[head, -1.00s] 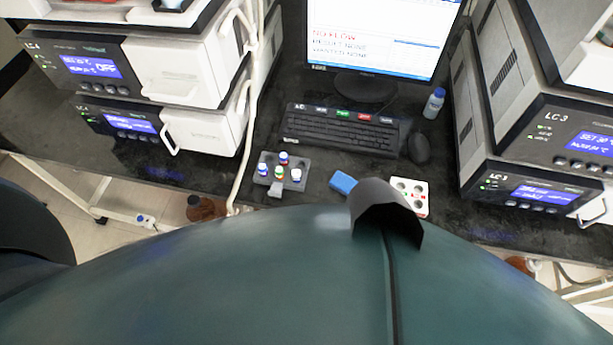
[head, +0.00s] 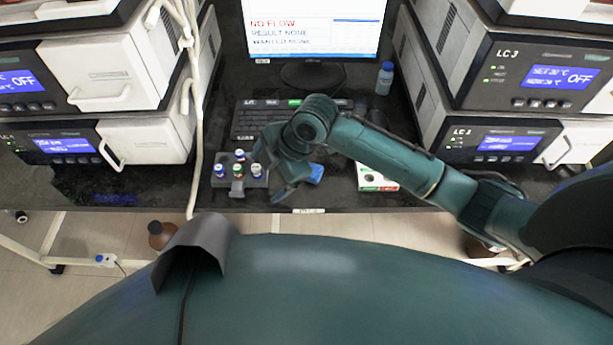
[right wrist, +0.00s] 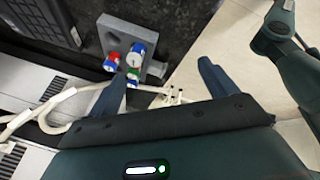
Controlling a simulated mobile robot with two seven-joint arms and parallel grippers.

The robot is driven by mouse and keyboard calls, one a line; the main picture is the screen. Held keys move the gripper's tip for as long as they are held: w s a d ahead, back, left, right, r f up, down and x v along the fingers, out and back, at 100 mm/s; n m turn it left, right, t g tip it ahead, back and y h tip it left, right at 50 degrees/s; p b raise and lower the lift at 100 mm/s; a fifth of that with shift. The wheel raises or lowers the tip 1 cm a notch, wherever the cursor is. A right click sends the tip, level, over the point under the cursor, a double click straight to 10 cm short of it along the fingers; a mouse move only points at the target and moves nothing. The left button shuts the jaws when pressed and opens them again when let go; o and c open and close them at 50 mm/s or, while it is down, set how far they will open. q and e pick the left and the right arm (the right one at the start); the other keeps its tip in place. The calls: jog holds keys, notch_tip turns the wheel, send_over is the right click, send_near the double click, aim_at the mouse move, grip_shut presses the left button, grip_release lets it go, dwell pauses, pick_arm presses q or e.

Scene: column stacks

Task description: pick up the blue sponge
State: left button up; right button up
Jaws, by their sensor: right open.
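The blue sponge (head: 316,173) lies on the dark bench near its front edge, partly hidden by my right gripper in the head view. My right gripper (head: 287,190) is just left of the sponge, between it and the grey vial rack. In the right wrist view the two fingers of my right gripper (right wrist: 165,85) stand wide apart with nothing held between them. The sponge does not show in the right wrist view. My left gripper is not in view.
A grey rack (head: 258,180) with several capped vials stands left of my right gripper; the rack also shows in the right wrist view (right wrist: 118,33). A white holder (head: 374,180) sits right of the sponge. A keyboard (head: 250,121) and a bottle (head: 385,78) are behind.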

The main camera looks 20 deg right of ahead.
jog(key=w+d+r+n+g+h+b, duration=0.3)
jog(key=d+r+n+h, duration=0.2)
jog(key=d+r+n, duration=0.4)
jog(key=m, duration=0.2)
send_over(314, 178)
jog(key=w, duration=0.3)
notch_tip(314, 178, down, 9)
jog(key=shift+d+r, duration=0.1)
jog(key=shift+r, duration=0.1)
jog(key=shift+a+f, duration=0.2)
jog(key=shift+f, duration=2.65)
jog(key=shift+c, duration=0.6)
jog(key=shift+w, duration=0.1)
jog(key=c, duration=0.9)
